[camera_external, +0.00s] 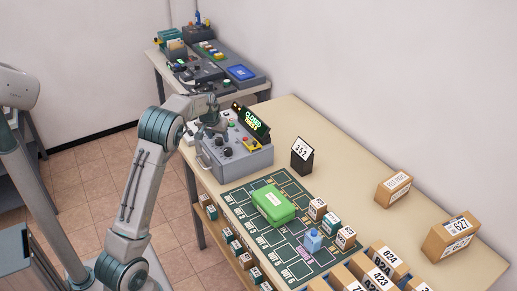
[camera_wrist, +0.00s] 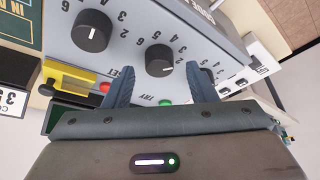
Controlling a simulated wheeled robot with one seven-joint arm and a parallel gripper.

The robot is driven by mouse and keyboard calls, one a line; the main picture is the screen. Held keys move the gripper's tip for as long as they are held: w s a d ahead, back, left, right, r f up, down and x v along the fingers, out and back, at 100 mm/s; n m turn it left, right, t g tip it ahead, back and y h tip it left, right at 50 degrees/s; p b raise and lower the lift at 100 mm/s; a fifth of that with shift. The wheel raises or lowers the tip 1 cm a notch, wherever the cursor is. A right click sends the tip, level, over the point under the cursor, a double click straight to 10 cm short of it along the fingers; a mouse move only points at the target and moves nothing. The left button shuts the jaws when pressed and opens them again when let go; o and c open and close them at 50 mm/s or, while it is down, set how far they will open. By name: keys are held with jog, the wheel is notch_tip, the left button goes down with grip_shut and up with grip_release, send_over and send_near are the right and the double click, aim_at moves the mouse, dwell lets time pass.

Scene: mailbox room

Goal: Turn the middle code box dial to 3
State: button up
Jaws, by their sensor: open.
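The grey code box (camera_external: 250,160) stands at the left end of the long table, with a lit green "CLOSED" display (camera_external: 253,120) at its back. Its front shows one black dial (camera_wrist: 92,30) and a second black dial (camera_wrist: 159,60) in the wrist view, each with a white mark and a ring of digits. I cannot tell for sure which is the middle one. My gripper (camera_wrist: 161,85) is open and empty over the box; its fingers point towards the second dial, which lies just beyond and between the tips. The exact settings are unclear.
A yellow part (camera_wrist: 75,80) and red button lie left of the fingers. A green button (camera_wrist: 166,102) is near "TRY". A numbered card (camera_external: 302,152), green case (camera_external: 272,204) and boxes sit along the table. Another cluttered table (camera_external: 205,65) stands behind.

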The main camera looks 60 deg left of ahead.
jog(key=b+v, duration=0.1)
jog(key=v, duration=1.1)
jog(key=shift+r, duration=0.3)
